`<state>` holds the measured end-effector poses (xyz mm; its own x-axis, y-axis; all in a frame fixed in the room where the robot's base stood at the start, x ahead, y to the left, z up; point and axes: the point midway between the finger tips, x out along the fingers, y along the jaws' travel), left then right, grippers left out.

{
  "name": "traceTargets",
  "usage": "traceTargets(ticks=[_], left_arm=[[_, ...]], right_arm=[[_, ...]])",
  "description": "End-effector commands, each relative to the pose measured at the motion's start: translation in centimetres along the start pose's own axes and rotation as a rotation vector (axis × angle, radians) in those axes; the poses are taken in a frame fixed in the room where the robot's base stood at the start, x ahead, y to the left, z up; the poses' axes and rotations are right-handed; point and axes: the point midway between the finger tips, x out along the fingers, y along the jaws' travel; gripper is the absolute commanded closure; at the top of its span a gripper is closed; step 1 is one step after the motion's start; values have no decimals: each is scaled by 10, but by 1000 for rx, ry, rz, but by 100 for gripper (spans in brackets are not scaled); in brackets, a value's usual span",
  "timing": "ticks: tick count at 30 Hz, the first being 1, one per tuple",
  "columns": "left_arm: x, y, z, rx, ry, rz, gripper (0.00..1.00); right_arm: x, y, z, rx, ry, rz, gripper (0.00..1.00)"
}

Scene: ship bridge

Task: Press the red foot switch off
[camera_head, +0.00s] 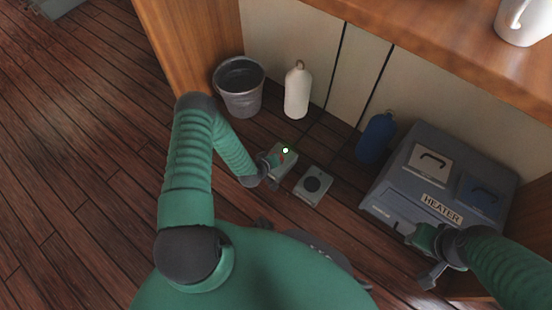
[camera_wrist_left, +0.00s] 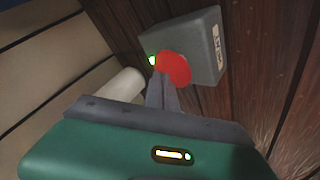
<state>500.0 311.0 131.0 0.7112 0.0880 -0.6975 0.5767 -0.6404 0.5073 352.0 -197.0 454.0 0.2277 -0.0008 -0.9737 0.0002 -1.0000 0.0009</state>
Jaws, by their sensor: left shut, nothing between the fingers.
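A metal bucket (camera_head: 239,98), white bottle (camera_head: 297,92) and blue bottle (camera_head: 375,138) stand along the cabinet. The heater (camera_head: 400,192) is at the right. Floor at left (camera_head: 70,170) is clear.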

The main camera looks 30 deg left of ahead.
Motion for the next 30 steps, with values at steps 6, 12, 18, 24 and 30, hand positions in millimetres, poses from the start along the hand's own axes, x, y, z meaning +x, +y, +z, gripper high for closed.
traceTargets(ticks=[6, 12, 18, 24, 30], left_arm=[[0, 0, 0, 0, 0, 0, 100], [1, 0, 0, 0, 0, 0, 100], [5, -4, 4, 1, 0, 0, 100], [5, -4, 4, 0, -1, 0, 100], [6, -5, 5, 0, -1, 0, 100]], right_arm=[[0, 0, 0, 0, 0, 0, 64], [0, 0, 0, 0, 0, 0, 64], [4, 0, 1, 0, 0, 0, 64], [3, 0, 1, 0, 0, 0, 64], [4, 0, 1, 0, 0, 0, 64]])
